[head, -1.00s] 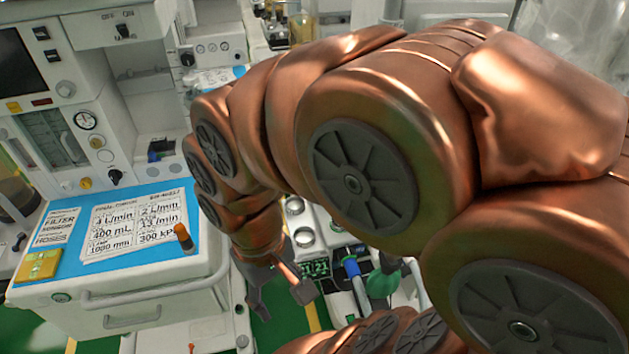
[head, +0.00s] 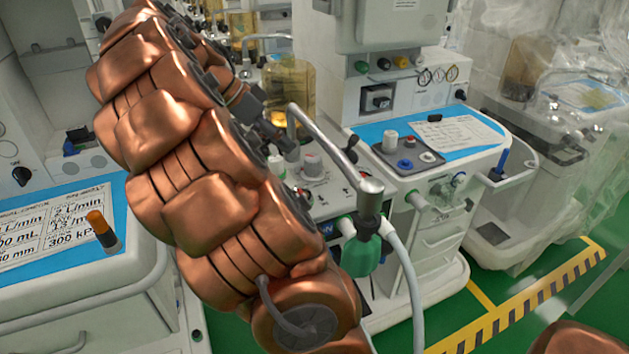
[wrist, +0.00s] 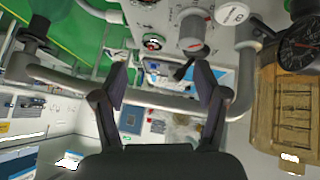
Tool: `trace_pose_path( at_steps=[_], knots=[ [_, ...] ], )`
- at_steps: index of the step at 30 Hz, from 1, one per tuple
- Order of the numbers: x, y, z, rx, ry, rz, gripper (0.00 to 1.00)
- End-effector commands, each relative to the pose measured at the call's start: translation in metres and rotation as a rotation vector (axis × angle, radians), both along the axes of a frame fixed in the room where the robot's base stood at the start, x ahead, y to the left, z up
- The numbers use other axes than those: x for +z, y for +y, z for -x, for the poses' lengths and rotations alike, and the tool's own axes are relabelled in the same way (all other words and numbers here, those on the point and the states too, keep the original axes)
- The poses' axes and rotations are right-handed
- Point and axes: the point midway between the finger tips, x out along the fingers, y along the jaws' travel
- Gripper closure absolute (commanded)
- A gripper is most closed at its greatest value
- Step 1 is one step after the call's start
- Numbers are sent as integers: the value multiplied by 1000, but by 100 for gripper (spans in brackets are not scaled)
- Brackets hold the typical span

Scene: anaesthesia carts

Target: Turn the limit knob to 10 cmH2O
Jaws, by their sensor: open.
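A pale grey knob (head: 312,160) stands on the white panel of the middle cart in the head view. It looks like the limit knob, but its scale is too small to read. A grey knob with a red mark (wrist: 192,28) shows at the top of the wrist view, probably the same one. My gripper (head: 284,135) is just left of the knob, partly hidden by my arm. In the wrist view my gripper (wrist: 160,82) is open and empty, its two dark fingers apart. The knob lies beyond the fingertips, not between them.
A grey pipe (head: 325,130) arches over the panel close to the knob and also crosses the wrist view (wrist: 75,88). A green bag (head: 362,255) hangs below it. A dark gauge (wrist: 298,45) is at the wrist view's right. Striped floor (head: 530,305) is clear.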

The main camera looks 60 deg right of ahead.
Motion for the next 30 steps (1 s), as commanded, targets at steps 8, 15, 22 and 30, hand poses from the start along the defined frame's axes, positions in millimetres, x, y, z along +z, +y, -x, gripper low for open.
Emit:
trace_pose_path(
  at_steps=[8, 15, 22, 30],
  knots=[
    [-48, -55, -15, -254, -53, 197, 28],
    [-55, -65, -16, -309, -66, 241, 28],
    [-63, -71, -10, -306, -68, 241, 28],
    [-85, -84, 9, -309, -67, 240, 28]
  ],
)
